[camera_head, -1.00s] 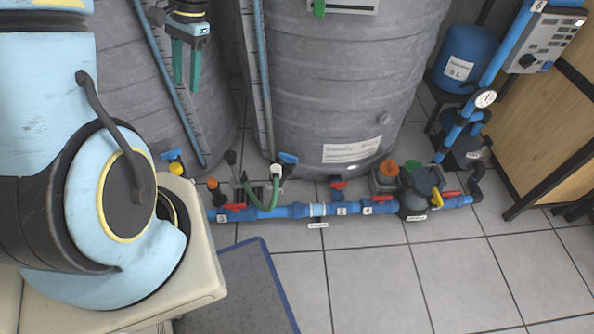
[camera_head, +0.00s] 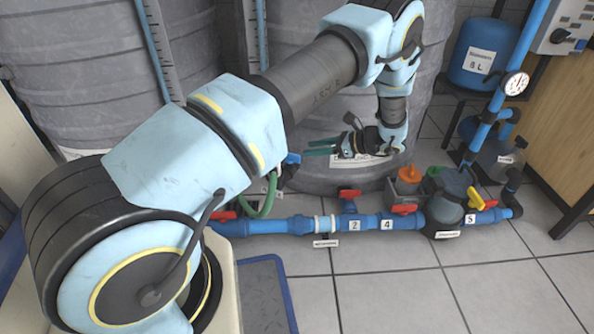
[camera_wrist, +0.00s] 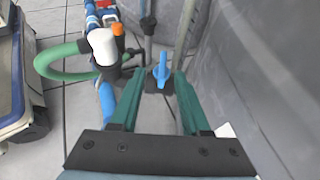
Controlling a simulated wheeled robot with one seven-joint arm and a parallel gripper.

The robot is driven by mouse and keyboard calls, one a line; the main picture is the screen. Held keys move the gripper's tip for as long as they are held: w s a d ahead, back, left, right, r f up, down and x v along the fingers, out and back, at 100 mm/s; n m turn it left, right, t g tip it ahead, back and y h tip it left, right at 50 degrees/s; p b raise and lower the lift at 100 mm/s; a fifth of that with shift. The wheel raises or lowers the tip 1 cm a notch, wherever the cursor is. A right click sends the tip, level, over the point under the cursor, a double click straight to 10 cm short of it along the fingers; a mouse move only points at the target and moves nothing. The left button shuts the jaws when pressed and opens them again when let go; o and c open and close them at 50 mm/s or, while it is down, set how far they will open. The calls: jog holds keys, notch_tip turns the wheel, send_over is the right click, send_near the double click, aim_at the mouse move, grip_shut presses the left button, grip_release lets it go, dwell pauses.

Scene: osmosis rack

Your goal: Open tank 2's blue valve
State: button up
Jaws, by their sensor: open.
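The blue valve (camera_head: 292,158) sits low in front of the right grey tank (camera_head: 345,45), partly hidden behind my arm in the head view. In the wrist view its blue handle (camera_wrist: 161,70) stands upright on a dark body, showing between my two green fingers. My gripper (camera_head: 307,148) is open and points left toward the valve, low against the tank's front. In the wrist view the fingertips (camera_wrist: 161,74) lie on either side of the handle in the picture; I cannot tell whether they touch it or how far beyond them it lies.
A green hose (camera_wrist: 55,62) with a white fitting (camera_wrist: 103,45) is just left of the valve in the wrist view. The tank wall (camera_wrist: 265,70) is close on the right. A blue floor pipe (camera_head: 290,225) with red-handled valves runs below. The tiled floor in front (camera_head: 400,290) is clear.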

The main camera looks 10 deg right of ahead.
aim_at(290, 153)
jog(key=shift+m+t, duration=0.3)
jog(key=b+x, duration=0.1)
jog(key=x, duration=0.2)
jog(key=f+b+x, duration=0.1)
jog(key=x, duration=0.2)
jog(key=b+x, duration=0.1)
jog(key=x, duration=0.2)
jog(key=shift+s+d+f+b, duration=0.1)
jog(key=shift+d+f+b, duration=0.15)
jog(key=shift+d+b, duration=0.1)
jog(key=shift+w+a+f, duration=0.1)
jog(key=shift+w+a, duration=0.25)
jog(key=shift+a, duration=0.1)
jog(key=shift+c, duration=0.3)
grip_shut()
